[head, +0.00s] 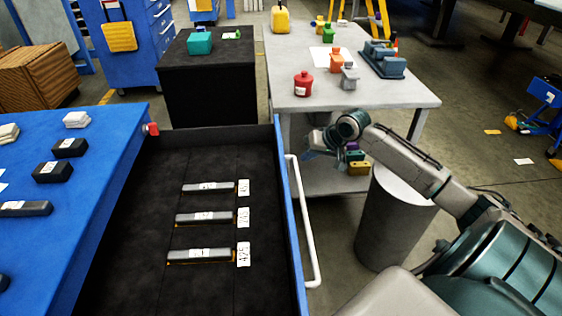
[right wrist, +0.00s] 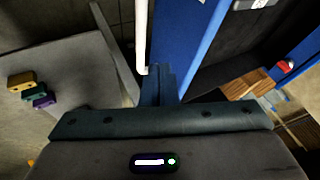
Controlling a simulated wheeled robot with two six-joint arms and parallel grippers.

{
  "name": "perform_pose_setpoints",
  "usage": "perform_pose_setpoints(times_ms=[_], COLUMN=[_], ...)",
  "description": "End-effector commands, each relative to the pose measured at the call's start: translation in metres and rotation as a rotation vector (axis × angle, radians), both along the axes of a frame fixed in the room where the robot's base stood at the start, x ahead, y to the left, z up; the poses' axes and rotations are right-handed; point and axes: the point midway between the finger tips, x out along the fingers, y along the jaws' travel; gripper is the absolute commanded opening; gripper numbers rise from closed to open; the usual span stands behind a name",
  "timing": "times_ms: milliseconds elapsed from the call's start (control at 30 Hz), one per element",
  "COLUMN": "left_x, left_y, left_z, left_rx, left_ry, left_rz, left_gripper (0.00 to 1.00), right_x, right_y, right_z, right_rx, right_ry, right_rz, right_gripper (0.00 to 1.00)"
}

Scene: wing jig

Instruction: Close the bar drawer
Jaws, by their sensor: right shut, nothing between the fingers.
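The bar drawer (head: 140,215) stands open beside the blue bench, with a black floor and a blue front panel (head: 290,225). Several-digit labels mark three grey bars (head: 207,219) lying in it. A white bar handle (head: 303,220) runs along the outside of the front panel. My right gripper (head: 312,148) is shut and empty near the far end of the handle, outside the drawer. In the right wrist view its fingers (right wrist: 158,82) are beside the end of the white handle (right wrist: 142,35) and the blue panel (right wrist: 180,35); I cannot tell whether they touch. My left gripper is out of view.
The blue bench top (head: 90,180) on the left carries black and white blocks. A grey table (head: 400,97) with coloured parts stands behind my right arm. A black cabinet (head: 208,85) stands beyond the drawer. A grey cylinder (head: 390,230) is right of the handle.

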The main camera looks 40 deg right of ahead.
Motion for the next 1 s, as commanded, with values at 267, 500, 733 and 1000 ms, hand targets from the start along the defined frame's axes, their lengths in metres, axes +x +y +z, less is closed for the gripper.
perform_pose_setpoints(times_ms=[267, 500, 733, 1000], left_x=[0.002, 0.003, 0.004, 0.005], left_y=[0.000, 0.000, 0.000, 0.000], left_z=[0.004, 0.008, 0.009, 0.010], left_rx=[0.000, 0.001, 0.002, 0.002], left_ry=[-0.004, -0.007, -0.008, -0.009], left_rz=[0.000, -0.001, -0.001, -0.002], left_gripper=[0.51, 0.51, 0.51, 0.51], right_x=[0.021, 0.042, 0.053, 0.054], right_y=[0.008, 0.016, 0.019, 0.019], right_z=[-0.030, -0.060, -0.075, -0.077], right_rx=[0.007, 0.004, 0.000, -0.001], right_ry=[-0.002, 0.001, 0.000, 0.000], right_rz=[-0.003, -0.001, -0.002, -0.001], right_gripper=[0.00, 0.00, 0.00, 0.00])
